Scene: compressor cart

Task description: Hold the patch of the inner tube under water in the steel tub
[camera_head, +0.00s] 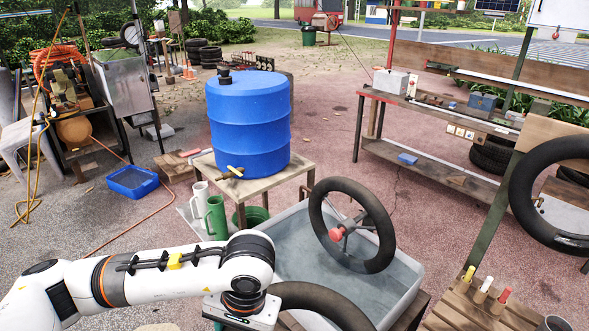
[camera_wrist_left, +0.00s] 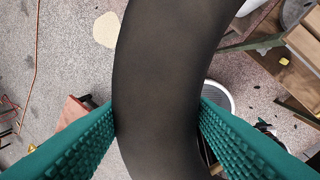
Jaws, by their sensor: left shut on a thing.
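My left gripper (camera_wrist_left: 157,110) is shut across the black inner tube (camera_wrist_left: 158,70), with its green ribbed fingers against both sides. In the head view the left wrist is over the tub's near left corner, and its fingers are hidden. An arc of the black tube (camera_head: 322,297) shows beside the wrist at the bottom edge, in front of the water. The grey tub (camera_head: 412,283) holds bluish-grey water (camera_head: 292,250). I see no patch on the visible part of the tube. My right gripper is not in view.
A blue barrel (camera_head: 248,125) with a tap stands on a wooden stand behind the tub. A slatted table (camera_head: 470,308) is at right.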

